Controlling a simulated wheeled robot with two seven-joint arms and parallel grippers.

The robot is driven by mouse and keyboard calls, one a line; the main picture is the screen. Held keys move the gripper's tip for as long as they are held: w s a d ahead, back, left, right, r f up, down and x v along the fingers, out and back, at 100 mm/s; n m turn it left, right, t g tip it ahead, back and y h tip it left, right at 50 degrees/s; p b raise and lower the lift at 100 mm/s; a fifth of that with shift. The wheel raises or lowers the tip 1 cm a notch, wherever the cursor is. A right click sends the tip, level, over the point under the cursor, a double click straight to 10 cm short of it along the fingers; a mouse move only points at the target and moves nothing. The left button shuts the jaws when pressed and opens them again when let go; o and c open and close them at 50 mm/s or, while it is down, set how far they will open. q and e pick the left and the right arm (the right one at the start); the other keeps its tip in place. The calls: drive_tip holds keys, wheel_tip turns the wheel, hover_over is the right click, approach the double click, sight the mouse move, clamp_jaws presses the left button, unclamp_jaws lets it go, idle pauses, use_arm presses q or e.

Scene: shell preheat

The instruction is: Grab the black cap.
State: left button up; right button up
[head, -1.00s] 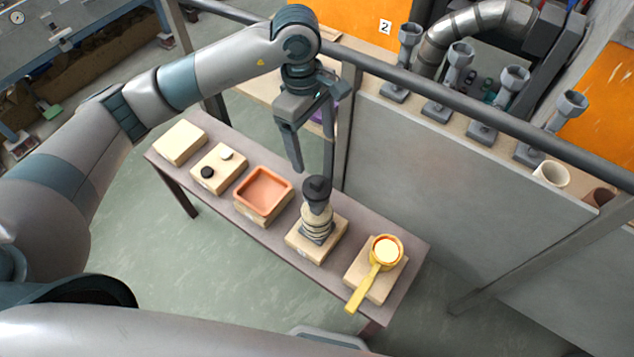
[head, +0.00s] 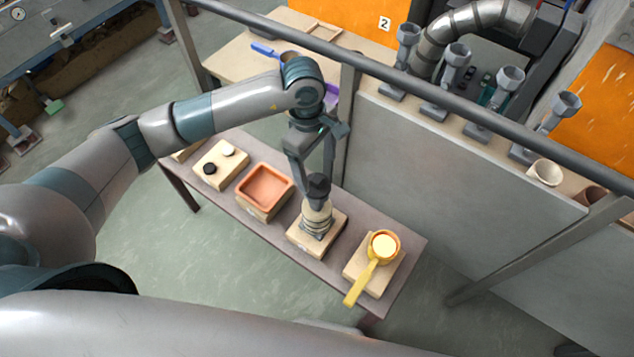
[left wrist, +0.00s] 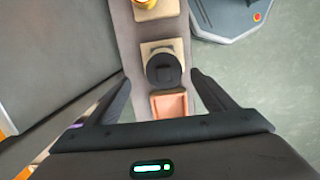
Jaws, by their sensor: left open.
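The black cap (head: 318,187) sits on top of a stack of pale rings (head: 317,217) on a wooden block. In the left wrist view it is a dark round shape (left wrist: 163,68) between the fingers. My left gripper (head: 316,177) is open and points down over the stack. My right gripper is out of view.
An orange tray (head: 264,191) stands left of the stack, and a yellow ladle (head: 371,265) on a block stands right. A block (head: 220,163) farther left bears a small black disc (head: 209,169) and a white disc. A metal rail and grey panel (head: 440,180) run behind.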

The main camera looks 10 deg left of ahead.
sight(317, 178)
use_arm(q)
drive_tip(key=shift+s+f+p, duration=0.25)
drive_tip(key=shift+f+p, duration=0.3)
drive_tip(key=shift+p, duration=0.1)
drive_tip(key=f, duration=0.1)
drive_tip(key=f+p, duration=0.1)
drive_tip(key=shift+s+d+f, duration=0.1)
drive_tip(key=shift+s+f, duration=0.1)
drive_tip(key=shift+f, duration=0.2)
drive_tip(key=shift+f+p, duration=0.3)
drive_tip(key=shift+f, duration=0.15)
drive_tip(key=shift+c, duration=0.3)
drive_tip(key=c, duration=1.1)
drive_tip(key=shift+r, duration=0.15)
